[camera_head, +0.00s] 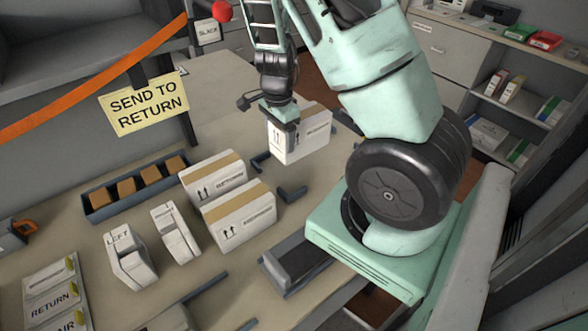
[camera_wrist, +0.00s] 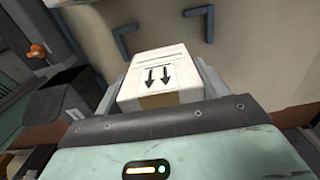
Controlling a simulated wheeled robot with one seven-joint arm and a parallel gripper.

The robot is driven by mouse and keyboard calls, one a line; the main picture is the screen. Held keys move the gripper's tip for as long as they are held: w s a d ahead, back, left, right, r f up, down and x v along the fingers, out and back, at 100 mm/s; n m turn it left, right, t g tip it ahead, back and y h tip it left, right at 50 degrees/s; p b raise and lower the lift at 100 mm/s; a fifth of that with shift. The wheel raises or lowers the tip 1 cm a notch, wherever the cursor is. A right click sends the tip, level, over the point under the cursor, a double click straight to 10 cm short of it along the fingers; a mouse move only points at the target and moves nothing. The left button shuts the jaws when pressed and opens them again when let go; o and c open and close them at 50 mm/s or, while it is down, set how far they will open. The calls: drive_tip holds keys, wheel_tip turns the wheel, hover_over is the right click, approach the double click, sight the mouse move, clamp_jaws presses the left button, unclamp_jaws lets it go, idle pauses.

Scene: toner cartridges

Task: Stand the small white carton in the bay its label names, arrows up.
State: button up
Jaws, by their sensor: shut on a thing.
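My gripper (camera_head: 281,116) is shut on a small white carton (camera_head: 308,138), gripping it from above. The carton is upright, with two arrows pointing up on its near face in the head view and dark print on its side too small to read. In the wrist view the carton (camera_wrist: 165,72) sits between the fingers, its arrows pointing toward the picture's bottom. Dark corner brackets (camera_head: 291,194) mark the table near and below it; I cannot tell whether the carton touches the table. A yellow sign (camera_head: 147,103) reads "SEND TO RETURN".
Two larger white cartons (camera_head: 212,176) (camera_head: 238,216), with brown tape and up arrows, stand left of the brackets. White cartridge-like pieces (camera_head: 129,257) (camera_head: 174,236), a tray (camera_head: 96,212) of brown blocks and label cards (camera_head: 55,298) lie further left. The table behind is clear.

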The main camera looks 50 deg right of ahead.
sight(281, 159)
wheel_tip(281, 159, down, 9)
drive_tip(key=shift+f+b, duration=0.1)
drive_tip(key=shift+b, duration=0.6)
drive_tip(key=o, duration=1.6)
wheel_tip(281, 159, up, 12)
drive_tip(key=p, duration=0.2)
drive_tip(key=shift+p, duration=0.3)
